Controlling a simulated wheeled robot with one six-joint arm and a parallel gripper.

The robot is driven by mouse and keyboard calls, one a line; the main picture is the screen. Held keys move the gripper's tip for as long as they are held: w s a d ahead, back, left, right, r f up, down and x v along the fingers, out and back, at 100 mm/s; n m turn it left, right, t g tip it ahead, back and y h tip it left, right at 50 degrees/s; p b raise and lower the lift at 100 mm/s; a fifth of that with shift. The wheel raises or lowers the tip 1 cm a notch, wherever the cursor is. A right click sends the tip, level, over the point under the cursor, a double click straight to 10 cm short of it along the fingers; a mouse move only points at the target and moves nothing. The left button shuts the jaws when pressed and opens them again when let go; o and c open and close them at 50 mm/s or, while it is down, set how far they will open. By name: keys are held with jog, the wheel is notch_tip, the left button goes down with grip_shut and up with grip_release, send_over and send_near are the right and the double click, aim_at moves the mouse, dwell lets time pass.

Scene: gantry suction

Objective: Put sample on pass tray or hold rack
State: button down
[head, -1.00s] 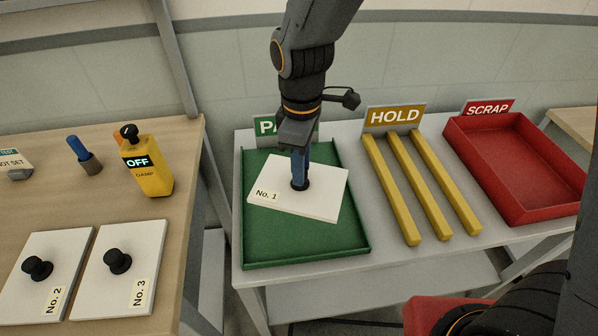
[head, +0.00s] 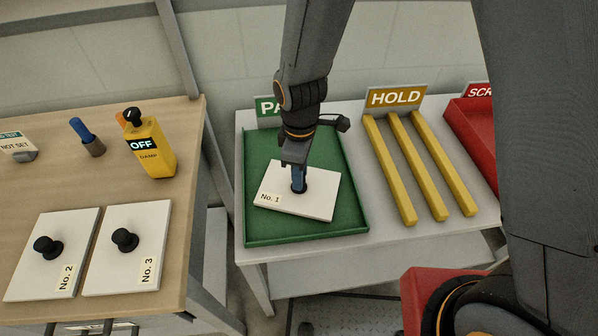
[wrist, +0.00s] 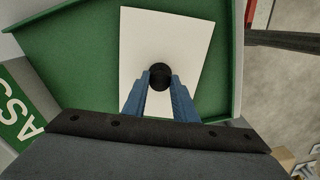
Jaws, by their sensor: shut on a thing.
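The white sample panel No. 1 (head: 318,196) is at the green pass tray (head: 352,222), inside its outline and lying slightly turned. My gripper (head: 299,186) is shut on the black knob at the panel's middle. In the wrist view, the blue fingers of my gripper (wrist: 160,92) close on the knob, with the white panel (wrist: 180,35) around it and the green tray (wrist: 80,50) below. I cannot tell whether the panel touches the tray floor. The hold rack's yellow bars (head: 420,165) are to the right and empty. The pass sign is partly hidden by my arm.
Panels No. 2 (head: 75,232) and No. 3 (head: 150,215) lie on the wooden table (head: 110,190) at left. A yellow damp meter (head: 152,158) reading OFF stands behind them. The red scrap tray (head: 474,130) is partly hidden by my arm.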

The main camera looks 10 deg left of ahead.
jog(key=shift+f, duration=0.15)
jog(key=shift+f, duration=0.1)
jog(key=c, duration=1.4)
grip_release()
jog(key=shift+c, duration=0.2)
notch_tip(320, 180, up, 12)
jog(key=b, duration=0.2)
jog(key=shift+r, duration=0.2)
jog(key=s+d+m+t, duration=0.1)
jog(key=s+d+m, duration=0.1)
jog(key=d+m, duration=1.4)
jog(key=d, duration=0.8)
jog(key=shift+s, duration=0.3)
